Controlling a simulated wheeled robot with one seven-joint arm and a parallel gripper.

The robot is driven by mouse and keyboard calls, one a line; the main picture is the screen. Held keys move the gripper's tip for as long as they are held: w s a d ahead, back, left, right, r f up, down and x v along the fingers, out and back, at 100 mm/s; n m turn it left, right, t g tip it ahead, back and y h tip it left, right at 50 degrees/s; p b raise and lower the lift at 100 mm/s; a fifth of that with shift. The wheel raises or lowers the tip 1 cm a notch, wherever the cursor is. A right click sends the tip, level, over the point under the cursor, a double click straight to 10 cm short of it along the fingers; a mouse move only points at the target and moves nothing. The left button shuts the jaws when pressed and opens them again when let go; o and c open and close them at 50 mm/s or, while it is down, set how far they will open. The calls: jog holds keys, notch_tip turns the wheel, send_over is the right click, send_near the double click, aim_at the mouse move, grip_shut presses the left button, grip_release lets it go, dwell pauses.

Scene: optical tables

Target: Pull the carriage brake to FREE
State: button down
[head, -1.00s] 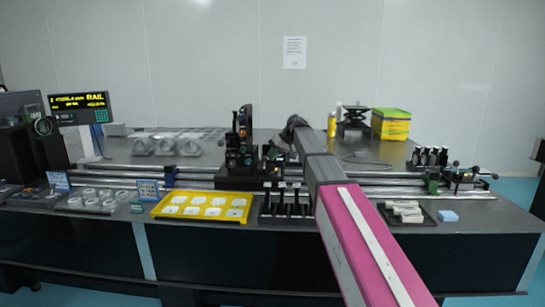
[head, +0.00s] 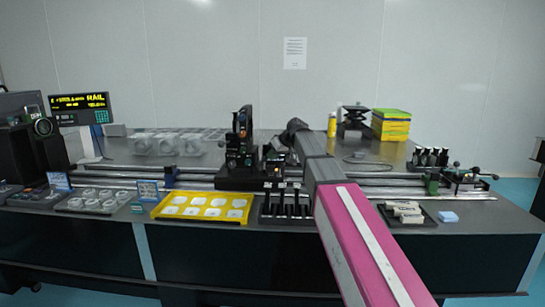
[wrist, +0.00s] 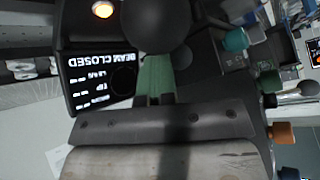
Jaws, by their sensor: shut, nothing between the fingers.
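The black carriage (head: 238,178) sits on the long rail in the middle of the table and carries an upright stack of optics. My gripper (wrist: 154,99) is shut and empty in the wrist view, pointing at a dark round knob (wrist: 156,22) with a green strip (wrist: 155,75) below it. I cannot tell whether the fingertips touch either. I cannot tell for sure which part is the brake, and no FREE marking is readable. In the head view my wrist is just right of the carriage and the fingertips are hidden.
A small screen (wrist: 100,78) reading BEAM CLOSED and a lit orange lamp (wrist: 103,9) are close to my gripper. A yellow tray (head: 203,207) and a rack of black posts (head: 286,208) stand in front of the rail (head: 370,188). Coloured knobs (wrist: 236,40) stand at the right.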

aim_at(266, 157)
jog(key=s+t, duration=0.1)
jog(key=t, duration=0.1)
jog(key=s+n+t, duration=0.1)
jog(key=s, duration=0.1)
jog(key=shift+r+n+t, duration=0.15)
jog(key=shift+n+t, duration=0.15)
jog(key=shift+t, duration=0.1)
jog(key=shift+s, duration=0.2)
jog(key=shift+s+a, duration=0.1)
jog(key=shift+s, duration=0.05)
dwell(0.3)
jog(key=shift+r, duration=0.75)
